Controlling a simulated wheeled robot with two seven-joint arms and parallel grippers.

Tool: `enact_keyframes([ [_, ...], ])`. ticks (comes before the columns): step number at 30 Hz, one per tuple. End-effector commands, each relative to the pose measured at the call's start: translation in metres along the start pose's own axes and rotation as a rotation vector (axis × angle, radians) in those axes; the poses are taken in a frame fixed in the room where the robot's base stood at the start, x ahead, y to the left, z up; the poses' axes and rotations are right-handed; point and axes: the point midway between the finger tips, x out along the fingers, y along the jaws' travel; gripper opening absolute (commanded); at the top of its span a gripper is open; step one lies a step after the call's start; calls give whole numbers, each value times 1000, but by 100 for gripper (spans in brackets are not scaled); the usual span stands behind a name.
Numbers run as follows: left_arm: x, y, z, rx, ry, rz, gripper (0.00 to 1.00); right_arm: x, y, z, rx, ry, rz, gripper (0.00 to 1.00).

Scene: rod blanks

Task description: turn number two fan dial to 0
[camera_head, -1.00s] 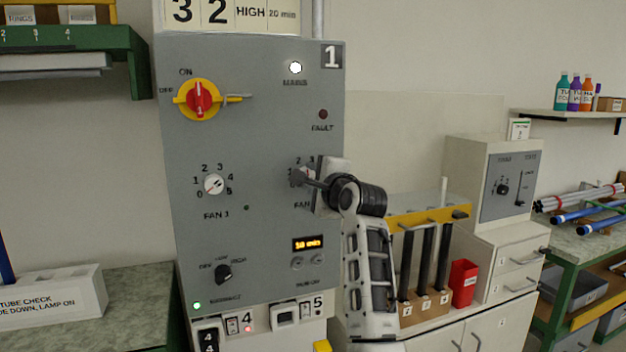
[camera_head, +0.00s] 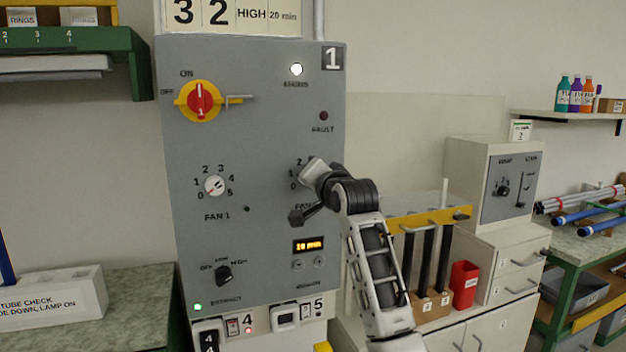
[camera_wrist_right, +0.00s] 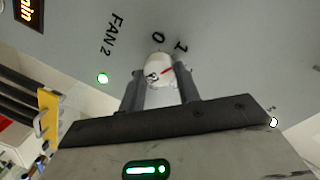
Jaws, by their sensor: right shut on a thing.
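The number two fan dial (camera_wrist_right: 157,66) is a pale round knob with a red pointer line, on the grey panel (camera_head: 270,130). In the right wrist view it sits between the fingers of my right gripper (camera_wrist_right: 160,88), which is shut on it. The printed 0 and 1 show just beyond the knob. The red line points to the side of the 1, away from the 0; its exact setting is unclear. In the head view my right gripper (camera_head: 312,182) covers the dial and part of its scale. My left gripper is not in view.
The fan 1 dial (camera_head: 214,186) is to the left. A red and yellow switch (camera_head: 200,101) stands above it and a black selector (camera_head: 223,275) below. A lit display (camera_head: 308,246) is below my gripper.

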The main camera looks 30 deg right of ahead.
Motion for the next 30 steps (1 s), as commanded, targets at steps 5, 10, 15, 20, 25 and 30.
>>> enact_keyframes([
  [5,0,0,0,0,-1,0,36,0,1,0,-172,9,13,10],
  [10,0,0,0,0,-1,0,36,0,0,1,-333,18,23,10],
  [15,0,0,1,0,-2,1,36,0,0,2,-494,27,32,10],
  [20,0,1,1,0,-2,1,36,0,-1,2,-644,36,41,10],
  [25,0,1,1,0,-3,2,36,0,-1,2,-788,45,49,10],
  [30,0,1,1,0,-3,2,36,0,-2,3,-906,52,55,10],
])
